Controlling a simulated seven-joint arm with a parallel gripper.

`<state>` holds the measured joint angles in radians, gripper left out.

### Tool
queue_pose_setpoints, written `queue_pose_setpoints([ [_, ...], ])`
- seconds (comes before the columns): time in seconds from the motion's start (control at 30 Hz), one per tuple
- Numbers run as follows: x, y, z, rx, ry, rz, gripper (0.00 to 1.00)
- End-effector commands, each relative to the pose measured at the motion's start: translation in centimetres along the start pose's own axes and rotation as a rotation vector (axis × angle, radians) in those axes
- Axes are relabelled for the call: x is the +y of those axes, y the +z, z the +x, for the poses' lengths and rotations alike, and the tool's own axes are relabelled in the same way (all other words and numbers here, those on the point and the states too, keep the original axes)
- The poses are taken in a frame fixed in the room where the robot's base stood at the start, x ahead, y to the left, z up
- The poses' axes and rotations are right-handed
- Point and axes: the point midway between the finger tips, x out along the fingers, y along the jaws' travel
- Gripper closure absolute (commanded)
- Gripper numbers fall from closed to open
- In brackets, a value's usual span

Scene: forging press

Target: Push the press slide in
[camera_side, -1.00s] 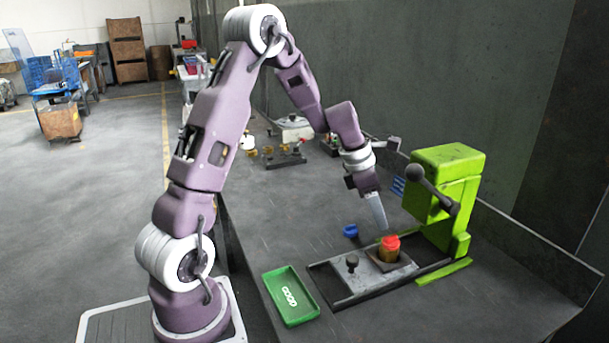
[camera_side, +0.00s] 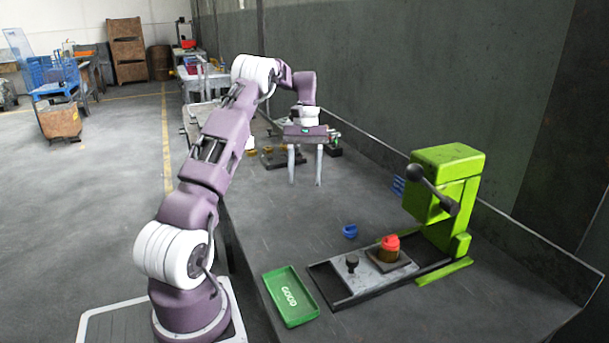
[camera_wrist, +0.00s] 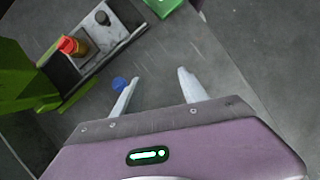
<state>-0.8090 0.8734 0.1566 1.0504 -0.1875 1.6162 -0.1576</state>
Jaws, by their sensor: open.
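The press slide (camera_side: 363,278) is a light grey plate with a dark knob (camera_side: 352,262) on its left part. It sits on dark rails in front of the green press (camera_side: 444,190). A red piece (camera_side: 390,243) sits on a brass-coloured base on the slide's right part. The slide also shows at upper left in the wrist view (camera_wrist: 112,36). My gripper (camera_side: 305,183) is open and empty, with its fingers pointing down. It is above the table, behind and to the left of the slide, well apart from it. The fingers also show in the wrist view (camera_wrist: 160,75).
A green tray (camera_side: 290,297) lies left of the slide rails. A blue ring-like part (camera_side: 350,231) lies on the table behind the slide. The press has a dark lever (camera_side: 432,188). Fixtures with brass parts (camera_side: 283,157) stand at the back.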

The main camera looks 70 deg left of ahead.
Motion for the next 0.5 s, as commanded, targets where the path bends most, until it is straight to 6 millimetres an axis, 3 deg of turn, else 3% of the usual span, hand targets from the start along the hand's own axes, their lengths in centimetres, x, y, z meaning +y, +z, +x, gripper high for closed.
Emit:
queue_pose_setpoints([
  [0.3, -0.1, -0.4, 0.0, 0.0, 0.006, -0.012, 0.51],
  [0.4, -1.1, -1.2, 0.4, 0.048, -0.041, -0.009, 0.71],
  [0.47, -3.2, -3.1, 1.0, 0.157, -0.144, 0.012, 0.83],
  [0.5, -5.2, -5.0, 1.2, 0.265, -0.245, 0.055, 0.91],
])
